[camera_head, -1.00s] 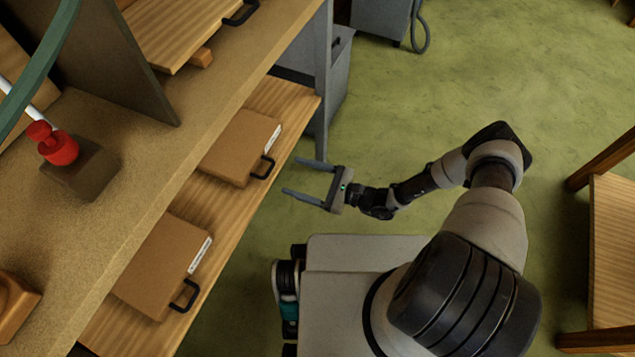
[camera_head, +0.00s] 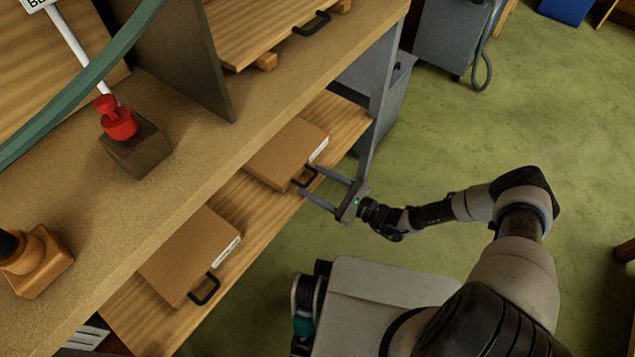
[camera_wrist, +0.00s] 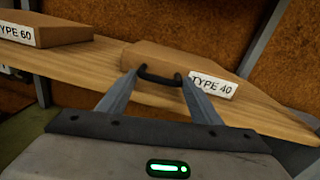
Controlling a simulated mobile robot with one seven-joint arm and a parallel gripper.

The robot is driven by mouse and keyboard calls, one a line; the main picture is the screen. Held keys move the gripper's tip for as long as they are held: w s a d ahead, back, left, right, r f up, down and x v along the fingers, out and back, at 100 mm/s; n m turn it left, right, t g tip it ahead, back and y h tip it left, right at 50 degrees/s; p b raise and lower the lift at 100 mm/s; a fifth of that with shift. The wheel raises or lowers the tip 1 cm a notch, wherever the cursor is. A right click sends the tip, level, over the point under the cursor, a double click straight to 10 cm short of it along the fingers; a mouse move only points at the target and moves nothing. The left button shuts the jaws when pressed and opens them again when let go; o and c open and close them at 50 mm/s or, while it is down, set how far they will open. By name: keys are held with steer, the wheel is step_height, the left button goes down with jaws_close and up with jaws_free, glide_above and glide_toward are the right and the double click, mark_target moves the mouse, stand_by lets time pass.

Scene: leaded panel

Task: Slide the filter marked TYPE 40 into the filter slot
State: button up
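The TYPE 40 filter (camera_wrist: 180,58) is a flat brown box with a white label and a black handle (camera_wrist: 160,76) on its front. In the head view the TYPE 40 filter (camera_head: 285,152) lies at the far end of the lower wooden shelf. My gripper (camera_head: 308,183) is open, its two fingers pointing at this handle. In the wrist view the fingertips (camera_wrist: 158,82) stand one on each side of the handle; I cannot tell whether they touch it. Nothing visible is held. I cannot make out the filter slot for certain.
The TYPE 60 filter (camera_wrist: 45,30) lies on the same shelf; it shows nearer in the head view (camera_head: 190,255). Above is a tan bench top (camera_head: 190,150) with a red knob on a block (camera_head: 118,122) and an upright grey panel.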

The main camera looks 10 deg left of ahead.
steer(key=c, duration=0.3)
steer(key=o, duration=0.5)
steer(key=shift+r, duration=0.1)
steer(key=c, duration=0.4)
steer(key=shift+s+v, duration=0.15)
steer(key=shift+v, duration=2.05)
steer(key=shift+s+v, duration=0.15)
steer(key=shift+v, duration=2)
steer(key=shift+s+v, duration=0.2)
steer(key=shift+v, duration=2)
steer(key=shift+a, duration=0.2)
steer(key=o, duration=1.3)
steer(key=shift+c, duration=0.2)
steer(key=shift+d+p, duration=0.1)
steer(key=shift+p, duration=0.2)
